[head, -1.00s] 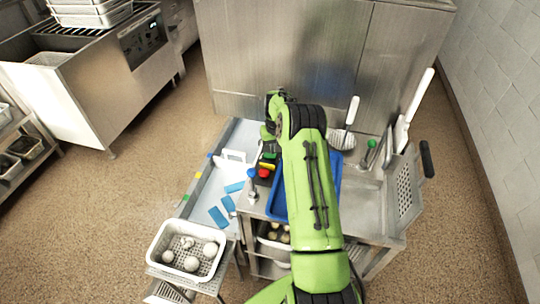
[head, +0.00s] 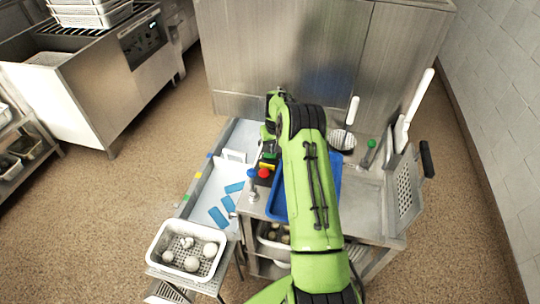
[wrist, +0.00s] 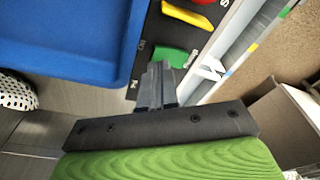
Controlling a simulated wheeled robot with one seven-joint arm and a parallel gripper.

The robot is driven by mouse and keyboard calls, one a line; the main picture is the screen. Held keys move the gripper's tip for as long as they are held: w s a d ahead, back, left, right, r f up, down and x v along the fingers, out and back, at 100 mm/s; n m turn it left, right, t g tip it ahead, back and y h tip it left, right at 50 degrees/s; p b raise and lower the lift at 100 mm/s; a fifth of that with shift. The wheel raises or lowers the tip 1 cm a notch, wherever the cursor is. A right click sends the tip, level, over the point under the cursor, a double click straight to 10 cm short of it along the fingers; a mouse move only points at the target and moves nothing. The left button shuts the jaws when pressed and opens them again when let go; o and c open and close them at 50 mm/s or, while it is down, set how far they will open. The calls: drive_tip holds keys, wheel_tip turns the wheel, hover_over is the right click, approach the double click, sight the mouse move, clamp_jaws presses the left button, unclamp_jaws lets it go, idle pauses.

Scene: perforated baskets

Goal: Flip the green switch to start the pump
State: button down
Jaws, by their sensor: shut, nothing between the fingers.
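The green switch (wrist: 170,56) sits on a black panel (wrist: 152,35) with printed letters, partly covered by my fingers in the wrist view. My gripper (wrist: 158,80) is shut and empty, with its fingertips right at the near edge of the green switch. I cannot tell whether they touch it. In the head view the green switch (head: 270,156) shows small beside my green arm, and the gripper is mostly hidden at the arm's far end. A yellow switch (wrist: 187,14) is just beyond the green one; a red knob (head: 264,173) is nearer the camera.
A blue tray (wrist: 65,45) lies close beside the panel. A sink basin (head: 205,190) with blue pieces is to the left. A white perforated basket (head: 153,252) of round pale items stands at front left. A skimmer (head: 342,140) and a green-topped knob (head: 371,144) are at right.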

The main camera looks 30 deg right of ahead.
sight(274, 156)
drive_tip(key=shift+f+b, duration=0.7)
drive_tip(key=shift+f, duration=0.2)
idle(0.6)
wheel_tip(274, 156, up, 7)
drive_tip(key=p, duration=0.4)
idle(0.4)
